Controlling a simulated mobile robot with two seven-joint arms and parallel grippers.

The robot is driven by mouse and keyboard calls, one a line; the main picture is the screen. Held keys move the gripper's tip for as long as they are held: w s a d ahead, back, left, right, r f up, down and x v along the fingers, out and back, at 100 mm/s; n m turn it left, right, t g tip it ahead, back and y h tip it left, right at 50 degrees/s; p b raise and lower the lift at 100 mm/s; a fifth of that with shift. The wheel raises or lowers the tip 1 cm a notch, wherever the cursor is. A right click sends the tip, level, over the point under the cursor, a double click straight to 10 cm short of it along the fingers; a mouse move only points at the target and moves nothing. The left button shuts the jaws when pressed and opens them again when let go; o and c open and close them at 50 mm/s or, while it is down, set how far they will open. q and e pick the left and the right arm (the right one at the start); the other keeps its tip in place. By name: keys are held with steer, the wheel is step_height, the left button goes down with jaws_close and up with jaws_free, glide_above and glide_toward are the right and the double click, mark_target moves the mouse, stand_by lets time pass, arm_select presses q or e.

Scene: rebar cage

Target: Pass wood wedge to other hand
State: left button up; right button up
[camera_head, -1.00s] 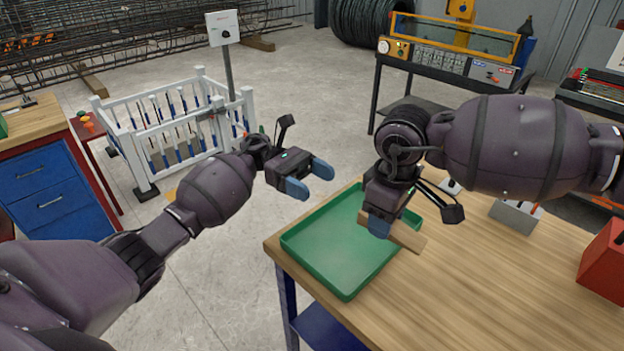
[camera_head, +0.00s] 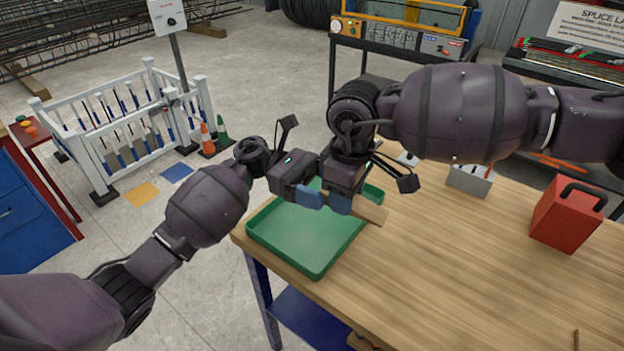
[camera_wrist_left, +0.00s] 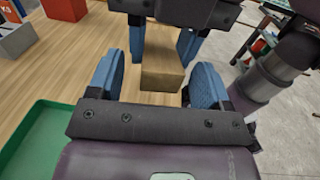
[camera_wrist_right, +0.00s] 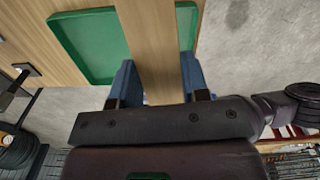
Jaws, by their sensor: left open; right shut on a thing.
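The wood wedge (camera_head: 370,211) is a light brown block held above the green tray's right edge. My right gripper (camera_head: 340,203) is shut on it; in the right wrist view the wedge (camera_wrist_right: 150,45) runs between the blue fingers (camera_wrist_right: 158,85). My left gripper (camera_head: 312,200) is open beside the right gripper in the head view. In the left wrist view the end of the wedge (camera_wrist_left: 162,72) lies between the spread blue fingers of my left gripper (camera_wrist_left: 163,82), with gaps on both sides. My right gripper's fingers show just beyond it.
The green tray (camera_head: 318,266) lies on the wooden table (camera_head: 440,280) below the grippers. A red box with a black handle (camera_head: 566,215) and a grey holder (camera_head: 470,180) stand to the right. The front middle of the table is mostly clear.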

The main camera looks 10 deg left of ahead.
arm_select(q)
steer(key=c, duration=0.9)
steer(key=shift+c, duration=0.5)
arm_select(e)
steer(key=o, duration=1)
step_height(320, 180, up, 12)
